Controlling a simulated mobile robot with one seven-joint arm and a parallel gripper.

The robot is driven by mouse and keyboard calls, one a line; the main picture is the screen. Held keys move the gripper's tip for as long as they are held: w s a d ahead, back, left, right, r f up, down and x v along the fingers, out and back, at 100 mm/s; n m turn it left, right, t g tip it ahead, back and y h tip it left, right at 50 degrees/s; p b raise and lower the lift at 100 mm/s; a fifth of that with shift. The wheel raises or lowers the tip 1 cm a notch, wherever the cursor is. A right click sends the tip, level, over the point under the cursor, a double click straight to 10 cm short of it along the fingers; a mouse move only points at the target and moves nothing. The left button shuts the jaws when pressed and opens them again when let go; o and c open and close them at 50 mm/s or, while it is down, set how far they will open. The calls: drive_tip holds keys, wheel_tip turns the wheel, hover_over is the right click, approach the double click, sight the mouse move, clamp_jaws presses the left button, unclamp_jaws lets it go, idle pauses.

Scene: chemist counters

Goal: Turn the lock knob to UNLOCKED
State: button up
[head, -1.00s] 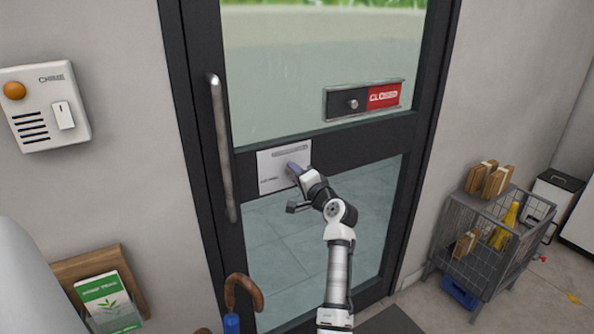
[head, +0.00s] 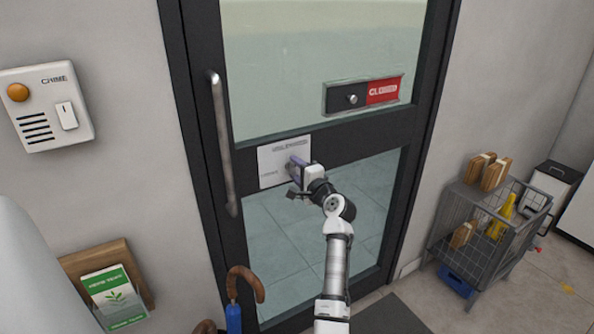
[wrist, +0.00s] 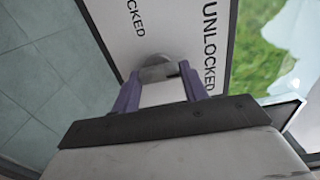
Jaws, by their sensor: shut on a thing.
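The lock plate (head: 270,172) is a white panel on the door's dark middle rail. In the wrist view the plate (wrist: 185,25) carries the word UNLOCKED on the right and a partly cut-off word ending in OCKED on the left. The grey lock knob (wrist: 157,70) stands out from the plate between these words. My gripper (head: 296,167) is at the plate, and its purple fingers (wrist: 162,88) are shut on the knob, one on each side. The fingers hide part of the knob, and I cannot tell which word it points to.
A long vertical door handle (head: 222,145) is left of the plate. A CLOSED slider sign (head: 362,94) is above right. A chime box (head: 45,105) hangs on the left wall. An umbrella (head: 235,315) is below left, and a wire basket cart (head: 480,230) stands at right.

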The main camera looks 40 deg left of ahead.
drive_tip(key=o, duration=1)
drive_tip(key=b+v, duration=0.3)
drive_tip(key=v, duration=1.1)
drive_tip(key=shift+a+b, duration=0.1)
drive_tip(key=shift+b, duration=0.25)
